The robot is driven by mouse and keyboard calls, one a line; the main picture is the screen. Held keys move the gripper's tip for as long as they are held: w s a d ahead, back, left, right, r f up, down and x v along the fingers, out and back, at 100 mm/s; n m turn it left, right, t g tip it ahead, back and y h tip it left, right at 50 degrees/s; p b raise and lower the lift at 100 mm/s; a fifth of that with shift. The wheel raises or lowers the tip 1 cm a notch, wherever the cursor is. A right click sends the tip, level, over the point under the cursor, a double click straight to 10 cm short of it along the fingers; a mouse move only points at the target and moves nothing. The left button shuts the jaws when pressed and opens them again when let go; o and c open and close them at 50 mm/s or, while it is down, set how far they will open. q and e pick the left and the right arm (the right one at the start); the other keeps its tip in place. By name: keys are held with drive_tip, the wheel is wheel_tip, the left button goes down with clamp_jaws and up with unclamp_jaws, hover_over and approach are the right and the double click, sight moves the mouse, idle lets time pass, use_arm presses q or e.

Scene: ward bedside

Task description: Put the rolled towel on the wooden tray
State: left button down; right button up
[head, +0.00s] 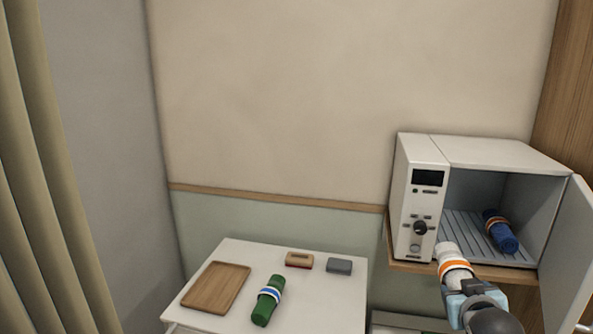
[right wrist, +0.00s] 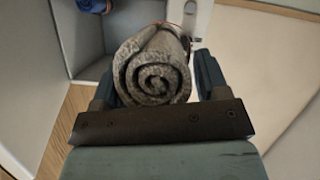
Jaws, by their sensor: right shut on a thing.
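My right gripper (head: 463,285) is shut on a white rolled towel with an orange band (head: 453,263), in front of the open warming cabinet. In the right wrist view the rolled towel's spiral end (right wrist: 152,80) sits between the two fingers. The wooden tray (head: 216,288) lies empty at the left of the white table, well to the left of the held towel. A green rolled towel with a blue and white band (head: 267,301) lies beside the tray. A blue rolled towel (head: 500,231) lies inside the cabinet. My left gripper is not in view.
The white cabinet (head: 428,190) stands on a wooden shelf at the right, its door (head: 570,255) swung open. A wood-and-red block (head: 299,260) and a grey block (head: 339,266) lie at the back of the table (head: 330,310). A curtain (head: 35,180) hangs at the left.

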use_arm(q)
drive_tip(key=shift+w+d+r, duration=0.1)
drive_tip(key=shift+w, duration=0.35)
use_arm(e)
drive_tip(key=s+a+f+n+y, duration=0.3)
drive_tip(key=s+a+f+y, duration=0.1)
drive_tip(key=s+a+f, duration=0.5)
drive_tip(key=shift+f, duration=0.4)
drive_tip(key=shift+s, duration=0.1)
